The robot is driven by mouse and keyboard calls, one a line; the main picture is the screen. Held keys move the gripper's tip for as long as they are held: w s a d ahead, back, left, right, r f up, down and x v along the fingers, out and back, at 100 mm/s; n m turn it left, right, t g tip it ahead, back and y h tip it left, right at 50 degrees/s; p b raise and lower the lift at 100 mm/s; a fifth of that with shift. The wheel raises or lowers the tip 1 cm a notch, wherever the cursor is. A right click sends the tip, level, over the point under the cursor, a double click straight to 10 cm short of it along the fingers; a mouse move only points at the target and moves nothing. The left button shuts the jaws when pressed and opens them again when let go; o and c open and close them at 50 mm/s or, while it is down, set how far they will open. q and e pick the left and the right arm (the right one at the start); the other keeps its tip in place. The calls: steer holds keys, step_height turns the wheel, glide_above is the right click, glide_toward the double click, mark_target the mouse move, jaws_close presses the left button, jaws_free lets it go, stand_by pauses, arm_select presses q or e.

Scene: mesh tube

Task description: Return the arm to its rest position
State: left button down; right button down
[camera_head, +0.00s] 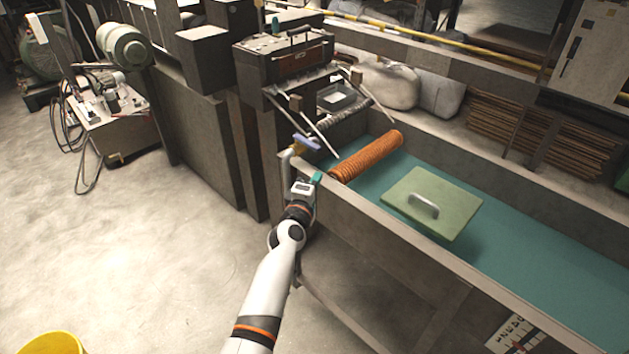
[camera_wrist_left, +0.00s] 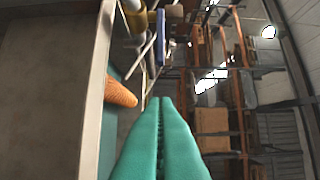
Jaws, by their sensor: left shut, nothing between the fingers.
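My left gripper (camera_head: 317,178) is at the near edge of the trough, at its left end, with teal fingertips. It is shut and empty. In the left wrist view the two teal fingers (camera_wrist_left: 161,103) lie pressed together. An orange ribbed mesh tube (camera_head: 367,156) lies in the trough just beyond the gripper, apart from it; its end also shows in the left wrist view (camera_wrist_left: 121,93). My right gripper is not in view.
A trough with a teal floor (camera_head: 545,262) holds a green lid with a metal handle (camera_head: 432,201). A bent pipe with a blue handle (camera_head: 306,142) stands close beyond my left gripper. A dark machine (camera_head: 287,60) is behind. Open floor (camera_head: 170,260) lies left; a yellow bucket (camera_head: 50,344) is lower left.

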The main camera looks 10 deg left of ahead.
arm_select(q)
steer(key=s+f+m+g, duration=0.2)
steer(key=s+f+m, duration=0.15)
steer(key=f, duration=0.55)
steer(key=s+f+m+g, duration=0.2)
steer(key=s+f, duration=0.2)
steer(key=f, duration=0.6)
steer(key=s+f+m+g, duration=0.5)
steer(key=s+f+m, duration=0.1)
steer(key=s+f, duration=1.2)
steer(key=s+a+f+m+g, duration=0.2)
steer(key=s+f, duration=0.3)
steer(key=s, duration=0.7)
steer(key=s+a+f+m+g+y, duration=0.1)
steer(key=s+a+f+m+g, duration=0.2)
steer(key=s, duration=0.8)
steer(key=s+a+f+m+g, duration=0.2)
steer(key=s+f, duration=0.5)
steer(key=s, duration=0.5)
steer(key=shift+s+a+f+m+g+y+b, duration=0.2)
steer(key=shift+s+a+m+g+y+b, duration=0.15)
steer(key=shift+m+g, duration=0.2)
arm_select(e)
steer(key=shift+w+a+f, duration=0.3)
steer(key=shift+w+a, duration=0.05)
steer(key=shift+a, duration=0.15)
